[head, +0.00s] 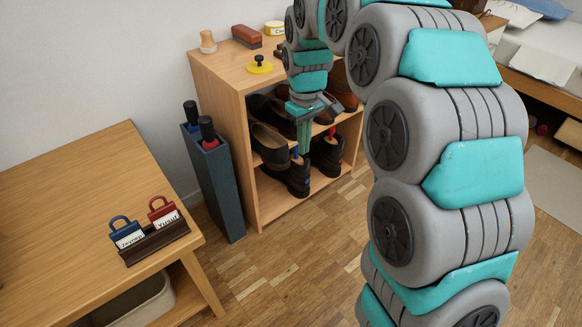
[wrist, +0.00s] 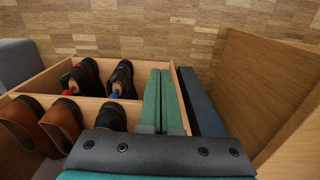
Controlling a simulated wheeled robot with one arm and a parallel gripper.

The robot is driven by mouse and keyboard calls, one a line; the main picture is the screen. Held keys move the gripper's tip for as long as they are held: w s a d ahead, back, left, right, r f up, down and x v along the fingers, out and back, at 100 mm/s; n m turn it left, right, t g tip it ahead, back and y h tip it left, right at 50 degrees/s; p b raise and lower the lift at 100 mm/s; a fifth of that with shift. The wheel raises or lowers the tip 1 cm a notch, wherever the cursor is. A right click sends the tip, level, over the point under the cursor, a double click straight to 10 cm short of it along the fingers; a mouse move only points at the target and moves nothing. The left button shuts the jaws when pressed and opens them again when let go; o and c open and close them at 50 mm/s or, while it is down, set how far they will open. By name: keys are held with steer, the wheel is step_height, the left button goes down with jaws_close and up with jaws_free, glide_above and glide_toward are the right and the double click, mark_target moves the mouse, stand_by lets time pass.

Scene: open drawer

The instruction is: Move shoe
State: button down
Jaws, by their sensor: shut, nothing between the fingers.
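Several shoes stand in a wooden shoe rack (head: 222,97). On the lower level are a black shoe with a blue piece in it (head: 293,180) and a black shoe with a red piece (head: 327,158); the wrist view shows this black pair (wrist: 121,80). Above them are a dark loafer (head: 268,146) and brown shoes, one clear in the wrist view (wrist: 62,122). Which shoe the task means cannot be told. My gripper (head: 303,151) points down at the rack's front, shut and empty. Its fingers (wrist: 160,72) partly hide the shoes behind them in the head view.
A dark blue upright holder (head: 215,190) with black-handled items stands left of the rack. A wooden table (head: 80,190) with blue and red padlock-shaped tags is at the left. A brush (head: 247,37) and a yellow knobbed lid (head: 259,65) lie on the rack. Floor in front is clear.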

mark_target(283, 156)
steer(key=w+a+f+b, duration=0.1)
steer(key=w+f, duration=0.3)
steer(key=f, duration=0.6)
steer(key=shift+w+a+f+b, duration=0.2)
steer(key=shift+a+f+b, duration=0.1)
steer(key=shift+a, duration=0.6)
steer(key=shift+w+a+r+p, duration=0.1)
steer(key=shift+w+a+p, duration=0.2)
steer(key=shift+w+a, duration=0.25)
steer(key=shift+w+a+p, duration=0.3)
steer(key=shift+w, duration=0.3)
steer(key=shift+w+a, duration=0.3)
steer(key=shift+w, duration=0.05)
